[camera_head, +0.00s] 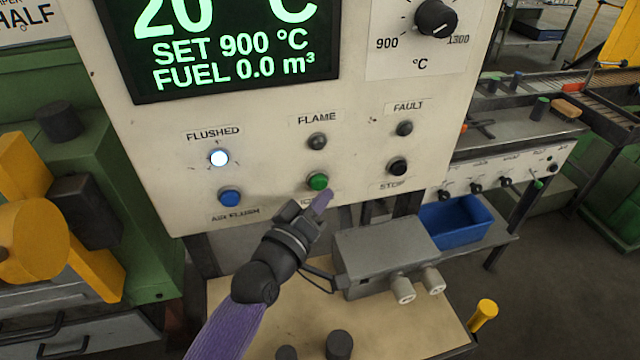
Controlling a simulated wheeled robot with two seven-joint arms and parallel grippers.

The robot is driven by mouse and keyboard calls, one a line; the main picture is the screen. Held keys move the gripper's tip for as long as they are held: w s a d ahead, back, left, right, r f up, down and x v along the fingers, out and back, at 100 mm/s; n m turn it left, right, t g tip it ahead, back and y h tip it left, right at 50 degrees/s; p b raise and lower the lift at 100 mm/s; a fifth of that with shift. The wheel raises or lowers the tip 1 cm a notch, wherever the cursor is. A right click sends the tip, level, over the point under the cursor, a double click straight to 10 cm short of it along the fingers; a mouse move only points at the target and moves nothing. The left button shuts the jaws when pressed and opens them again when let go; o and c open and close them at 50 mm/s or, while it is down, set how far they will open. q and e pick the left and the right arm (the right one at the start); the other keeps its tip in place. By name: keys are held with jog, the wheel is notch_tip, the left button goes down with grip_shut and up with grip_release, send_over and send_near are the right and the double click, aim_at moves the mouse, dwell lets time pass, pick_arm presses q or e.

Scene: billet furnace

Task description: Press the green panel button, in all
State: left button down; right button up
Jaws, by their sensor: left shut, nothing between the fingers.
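The green button (317,181) sits on the lower middle of the cream control panel (270,125), below the dark FLAME lamp (317,141). My left gripper (322,203) is shut and empty. Its purple fingertips point up at the panel, just below and slightly right of the green button. They partly cover the label under that button. I cannot tell whether the fingertips touch the panel or the button. My right gripper is not in view.
The blue AIR FLUSH button (229,197) lies left, under the lit FLUSHED lamp (219,158). The black STOP button (397,166) lies right. A grey box (385,250) stands below the panel on a tan table (400,325). A blue bin (455,222) is at right.

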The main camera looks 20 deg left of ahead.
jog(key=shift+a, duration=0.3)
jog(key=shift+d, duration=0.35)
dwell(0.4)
pick_arm(q)
jog(key=shift+w, duration=0.15)
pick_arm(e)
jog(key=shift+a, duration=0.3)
pick_arm(q)
jog(key=shift+w+a, duration=0.25)
jog(key=shift+w, duration=0.1)
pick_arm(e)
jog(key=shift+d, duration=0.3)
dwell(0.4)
